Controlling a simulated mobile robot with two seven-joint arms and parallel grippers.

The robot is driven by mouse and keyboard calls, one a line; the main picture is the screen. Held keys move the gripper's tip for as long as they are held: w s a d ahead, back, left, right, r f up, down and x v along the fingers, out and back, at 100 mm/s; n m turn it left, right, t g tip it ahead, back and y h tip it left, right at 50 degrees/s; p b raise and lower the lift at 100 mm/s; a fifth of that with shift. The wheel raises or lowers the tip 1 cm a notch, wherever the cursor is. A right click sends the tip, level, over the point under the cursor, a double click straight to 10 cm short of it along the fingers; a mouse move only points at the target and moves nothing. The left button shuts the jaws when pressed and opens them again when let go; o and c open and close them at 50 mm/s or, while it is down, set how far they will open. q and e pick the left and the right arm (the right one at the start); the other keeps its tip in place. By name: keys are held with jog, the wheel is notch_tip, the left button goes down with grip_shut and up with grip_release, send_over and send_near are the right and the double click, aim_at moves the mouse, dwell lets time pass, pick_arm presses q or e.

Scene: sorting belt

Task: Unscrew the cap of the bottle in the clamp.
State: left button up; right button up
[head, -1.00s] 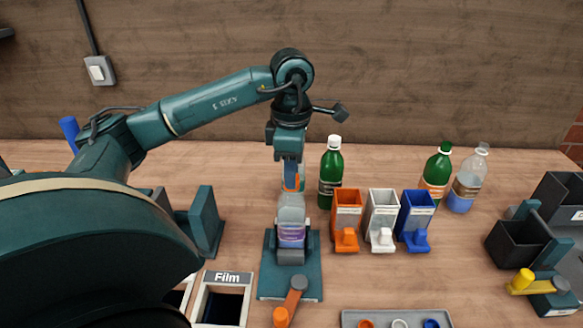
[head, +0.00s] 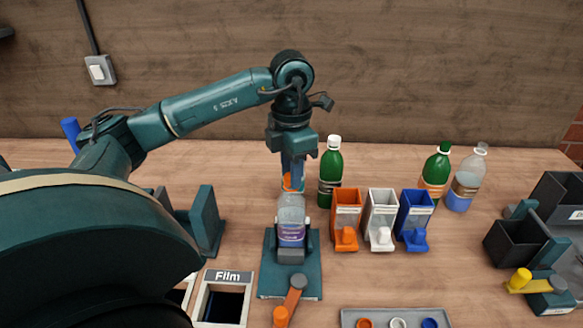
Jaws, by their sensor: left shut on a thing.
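A clear bottle with a purple label (head: 291,233) stands upright in the clamp (head: 291,278), a teal base with an orange-tipped lever (head: 297,290) at its front. The bottle's orange cap (head: 290,184) shows at its top. My left gripper (head: 291,180) points straight down over the bottle and is shut on the orange cap. The fingers partly hide the cap, and I cannot tell how far it is turned. My right gripper is not in view.
A green bottle (head: 331,172) stands close behind on the right. Orange (head: 346,207), white (head: 382,210) and blue (head: 415,210) bins stand right of the clamp. A grey tray (head: 396,313) with caps and a Film bin (head: 225,290) are in front. More bottles stand further right.

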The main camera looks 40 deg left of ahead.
pick_arm(q)
jog(key=n, duration=0.2)
jog(key=shift+n, duration=0.8)
jog(key=n+p, duration=0.1)
jog(key=n, duration=0.2)
jog(key=shift+r, duration=0.1)
jog(key=shift+n, duration=1.1)
